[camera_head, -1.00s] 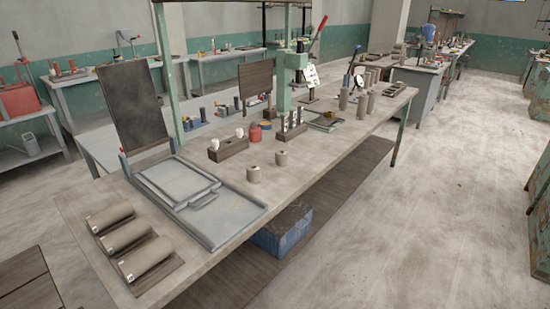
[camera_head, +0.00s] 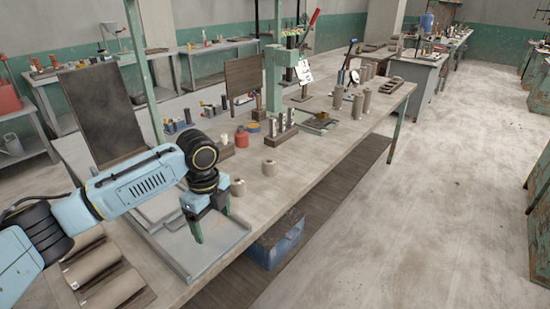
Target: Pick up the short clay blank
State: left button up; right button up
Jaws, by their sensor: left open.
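My left gripper (camera_head: 208,220) is open, pointing down over the grey metal tray (camera_head: 228,236). Taller clay cylinders (camera_head: 357,107) stand farther back on the bench. My right gripper is not in view.
Large clay rolls (camera_head: 90,262) lie at the bench's near left, partly behind my left arm. A blue box (camera_head: 275,243) sits below.

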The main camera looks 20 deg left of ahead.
aim_at(269, 165)
jog(key=i, duration=1.55)
